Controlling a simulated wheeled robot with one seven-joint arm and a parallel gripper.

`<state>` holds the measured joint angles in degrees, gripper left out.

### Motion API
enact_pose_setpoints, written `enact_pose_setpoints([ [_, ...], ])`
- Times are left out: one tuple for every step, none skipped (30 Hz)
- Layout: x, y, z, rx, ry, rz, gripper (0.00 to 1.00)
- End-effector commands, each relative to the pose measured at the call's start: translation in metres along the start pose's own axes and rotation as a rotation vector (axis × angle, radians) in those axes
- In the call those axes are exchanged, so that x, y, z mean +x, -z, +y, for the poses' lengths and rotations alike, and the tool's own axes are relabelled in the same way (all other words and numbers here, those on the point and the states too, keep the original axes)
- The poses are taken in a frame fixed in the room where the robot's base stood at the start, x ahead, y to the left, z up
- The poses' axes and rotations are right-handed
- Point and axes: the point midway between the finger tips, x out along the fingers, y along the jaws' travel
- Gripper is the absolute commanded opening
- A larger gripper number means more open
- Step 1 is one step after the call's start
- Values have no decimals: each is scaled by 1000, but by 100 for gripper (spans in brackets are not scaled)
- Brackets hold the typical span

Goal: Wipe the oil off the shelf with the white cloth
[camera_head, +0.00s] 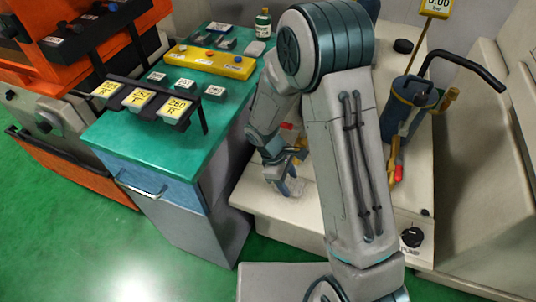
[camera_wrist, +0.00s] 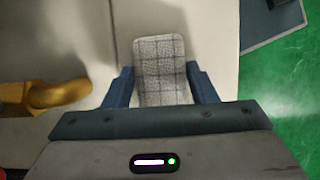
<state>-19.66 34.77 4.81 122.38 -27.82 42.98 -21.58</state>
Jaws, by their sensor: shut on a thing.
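My gripper (camera_wrist: 158,84) is shut on a pale grey-white checked cloth (camera_wrist: 160,58), which shows between its two blue fingers. In the head view my gripper (camera_head: 284,172) is low over the cream shelf-like surface (camera_head: 258,205) of the machine, near its left edge, with the cloth (camera_head: 293,187) at its tip. Whether the cloth touches the surface I cannot tell. The cream surface also fills much of the wrist view (camera_wrist: 222,45). I cannot make out any oil; my arm hides part of the surface.
A green-topped cabinet (camera_head: 125,138) with gauge blocks and a yellow bar (camera_head: 210,62) stands at the left. A yellow curved part (camera_wrist: 62,95) lies left of my gripper in the wrist view. A dark blue cylinder (camera_head: 405,105) with a hose stands at the right.

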Motion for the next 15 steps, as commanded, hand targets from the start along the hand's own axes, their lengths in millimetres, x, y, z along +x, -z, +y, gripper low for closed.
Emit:
enact_pose_setpoints([
  [-16, -6, 1, 1, -4, 5, 27],
  [-17, -6, 0, 0, -3, 3, 27],
  [-20, -8, 0, 0, -3, 3, 27],
  [-22, -9, 0, 1, -3, 3, 27],
  [-25, -10, 0, 1, -3, 3, 27],
  [-28, -11, 1, 1, -3, 3, 27],
  [-31, -12, 1, 1, -3, 3, 27],
  [-33, -14, 1, 1, -3, 3, 27],
  [-37, -15, 1, 1, -3, 3, 27],
  [-39, -16, 1, 2, -3, 3, 27],
  [-42, -17, 1, 2, -3, 3, 27],
  [-45, -18, 1, 2, -2, 3, 27],
  [-47, -20, 1, 2, -2, 3, 27],
  [-50, -21, 1, 2, -2, 3, 27],
  [-53, -22, 1, 3, -2, 3, 27],
])
